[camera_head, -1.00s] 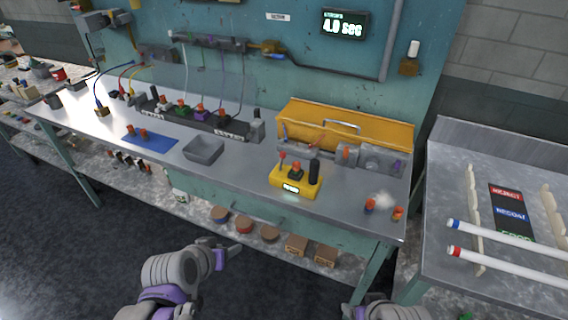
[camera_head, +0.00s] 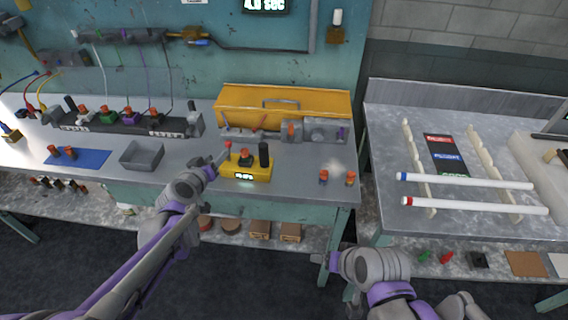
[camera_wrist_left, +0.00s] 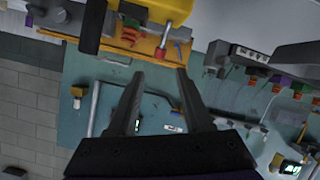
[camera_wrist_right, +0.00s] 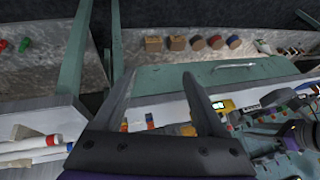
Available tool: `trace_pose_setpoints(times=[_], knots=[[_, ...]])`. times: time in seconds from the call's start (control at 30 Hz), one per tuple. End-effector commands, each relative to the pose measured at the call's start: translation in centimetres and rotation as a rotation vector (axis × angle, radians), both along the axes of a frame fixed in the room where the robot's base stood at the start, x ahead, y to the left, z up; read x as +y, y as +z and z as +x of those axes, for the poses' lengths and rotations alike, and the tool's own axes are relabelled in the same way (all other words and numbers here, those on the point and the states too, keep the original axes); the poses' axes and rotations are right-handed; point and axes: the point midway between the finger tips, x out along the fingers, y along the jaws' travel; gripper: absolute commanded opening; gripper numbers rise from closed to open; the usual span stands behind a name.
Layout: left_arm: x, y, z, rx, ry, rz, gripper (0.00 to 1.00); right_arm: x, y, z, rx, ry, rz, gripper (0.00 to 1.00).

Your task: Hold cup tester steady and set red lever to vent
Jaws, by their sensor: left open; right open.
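The yellow cup tester (camera_head: 262,174) stands on the grey bench, with a lit display on its front. A black upright grip (camera_head: 264,153) is at its right, a red-topped part (camera_head: 245,156) in its middle, and a red-tipped lever (camera_head: 228,144) at its left. My left gripper (camera_head: 220,158) is open at the tester's left side, close to the lever; I cannot tell whether it touches. The left wrist view shows its fingers (camera_wrist_left: 158,75) apart with nothing between them. My right gripper (camera_head: 322,258) is open and empty, low in front of the bench.
A yellow case (camera_head: 236,98) stands behind the tester. A grey tray (camera_head: 142,155) and blue mat (camera_head: 84,159) are to the left. Two small red-topped parts (camera_head: 323,177) sit at the bench's right end. White tubes (camera_head: 470,206) lie on the right table.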

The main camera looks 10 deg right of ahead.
Motion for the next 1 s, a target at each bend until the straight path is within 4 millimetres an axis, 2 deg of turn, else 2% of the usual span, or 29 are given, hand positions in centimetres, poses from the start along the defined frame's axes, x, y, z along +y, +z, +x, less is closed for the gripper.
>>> trace_pose_setpoints(times=[0.03, 0.2, 0.5, 0.67, 0.8, 1.0], knots=[[0.0, 0.0, 0.0, 0.000, 0.000, 0.000, 0.50, 0.8, 0.3, 1.6, 0.009, -0.063, 0.088, 0.73], [0.0, 0.0, 0.0, 0.001, 0.000, 0.000, 0.50, 3.8, 1.2, 6.5, 0.063, -0.286, 0.415, 0.73], [0.0, 0.0, 0.0, 0.001, 0.000, 0.000, 0.50, 7.1, 2.5, 15.6, 0.234, -0.643, 0.992, 0.73], [0.0, 0.0, 0.0, 0.001, 0.000, 0.000, 0.50, 7.6, 2.8, 20.3, 0.368, -0.802, 1.297, 0.73], [0.0, 0.0, 0.0, 0.001, 0.000, 0.000, 0.50, 7.3, 2.8, 23.9, 0.509, -0.919, 1.557, 0.73], [0.0, 0.0, 0.0, 0.001, 0.000, 0.000, 0.50, 6.1, 2.6, 27.4, 0.704, -1.020, 1.845, 0.73]])
